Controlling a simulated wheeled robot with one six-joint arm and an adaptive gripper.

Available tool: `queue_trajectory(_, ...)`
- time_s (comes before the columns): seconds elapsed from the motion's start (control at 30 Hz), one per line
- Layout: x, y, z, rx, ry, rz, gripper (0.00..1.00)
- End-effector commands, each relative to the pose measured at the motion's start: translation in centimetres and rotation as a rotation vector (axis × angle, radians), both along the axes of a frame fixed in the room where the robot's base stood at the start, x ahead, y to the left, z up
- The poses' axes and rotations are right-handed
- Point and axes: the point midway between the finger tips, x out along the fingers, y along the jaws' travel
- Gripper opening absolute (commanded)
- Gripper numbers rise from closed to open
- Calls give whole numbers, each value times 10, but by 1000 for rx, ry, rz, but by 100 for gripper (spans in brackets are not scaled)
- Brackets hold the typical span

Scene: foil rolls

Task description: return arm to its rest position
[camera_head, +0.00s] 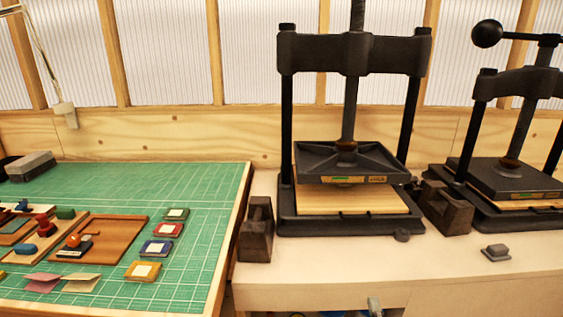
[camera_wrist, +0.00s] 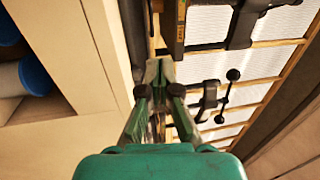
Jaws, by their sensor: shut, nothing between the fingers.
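My gripper (camera_wrist: 158,72) shows in the wrist view, with its green fingers brought together and nothing held between them. It appears close to the pale workbench's front edge, with the black presses beyond its tips. In the head view, a small grey-green piece at the bottom edge in front of the pale bench may be the tip of my gripper; too little shows to be sure. The rest of my arm is out of the head view.
A black press (camera_head: 345,215) stands on the pale bench (camera_head: 330,270), with another press (camera_head: 505,180) to its right. Dark blocks (camera_head: 255,228) flank the nearer press. A green cutting mat (camera_head: 190,190) with stamps and ink pads lies left. Blue-ended rolls (camera_wrist: 36,76) sit under the bench.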

Motion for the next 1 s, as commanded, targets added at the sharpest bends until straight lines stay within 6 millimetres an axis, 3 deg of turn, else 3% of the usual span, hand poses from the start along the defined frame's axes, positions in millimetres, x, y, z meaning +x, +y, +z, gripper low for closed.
queue_trajectory(0.37, -31, 3, -23, -92, 36, -23, 0)
queue_trajectory(0.57, -61, 6, -41, -179, 68, -42, 0)
queue_trajectory(0.77, -106, 11, -65, -312, 117, -63, 0)
queue_trajectory(1.0, -192, 18, -92, -575, 202, -81, 0)
